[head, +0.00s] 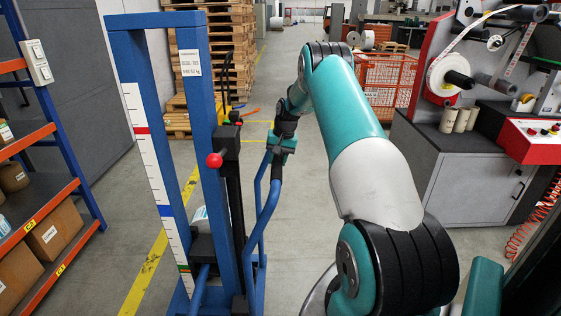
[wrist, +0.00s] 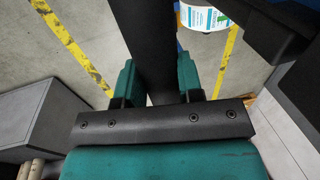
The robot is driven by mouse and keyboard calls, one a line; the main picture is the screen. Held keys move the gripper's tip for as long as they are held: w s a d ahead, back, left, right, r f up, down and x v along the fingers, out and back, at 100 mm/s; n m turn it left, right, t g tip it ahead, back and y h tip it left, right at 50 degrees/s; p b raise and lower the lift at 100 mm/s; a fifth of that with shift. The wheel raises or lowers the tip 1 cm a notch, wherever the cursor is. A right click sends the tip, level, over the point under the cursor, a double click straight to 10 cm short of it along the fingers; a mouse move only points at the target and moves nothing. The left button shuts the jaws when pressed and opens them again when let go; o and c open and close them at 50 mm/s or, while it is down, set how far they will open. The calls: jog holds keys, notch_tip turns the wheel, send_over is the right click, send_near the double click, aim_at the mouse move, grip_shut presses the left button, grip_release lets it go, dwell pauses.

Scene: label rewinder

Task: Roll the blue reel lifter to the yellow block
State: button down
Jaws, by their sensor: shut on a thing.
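The blue reel lifter (head: 129,75) stands upright at the left of the head view, with a white scale strip and a red-knobbed lever. Its blue handle bar (head: 266,215) rises on its right side. My gripper (head: 278,150) is shut on the handle's dark grip. In the wrist view my gripper's teal fingers (wrist: 157,88) lie on either side of this black bar (wrist: 144,40). A white labelled reel (wrist: 203,17) shows beyond it in the wrist view. I cannot make out a yellow block in either view.
Orange-and-blue shelving with cartons (head: 48,238) stands close on the left. Stacked pallets (head: 228,50) and a red mesh cage (head: 385,82) stand farther back. The grey rewinder cabinet (head: 455,180) is on the right. A yellow floor line (head: 150,265) runs beside the lifter; the central aisle is open.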

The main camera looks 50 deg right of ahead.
jog(key=shift+w+a+r, duration=0.15)
jog(key=shift+w+a, duration=0.25)
jog(key=shift+w, duration=0.2)
jog(key=c, duration=1.1)
grip_release()
jog(key=o, duration=0.3)
jog(key=shift+w+a, duration=0.1)
jog(key=shift+s+d, duration=0.2)
jog(key=shift+d+r, duration=0.1)
jog(key=shift+r, duration=0.2)
jog(key=b+v, duration=0.1)
jog(key=v, duration=1.5)
jog(key=shift+s+r+b, duration=0.1)
jog(key=shift+r+b, duration=0.2)
jog(key=shift+r, duration=0.05)
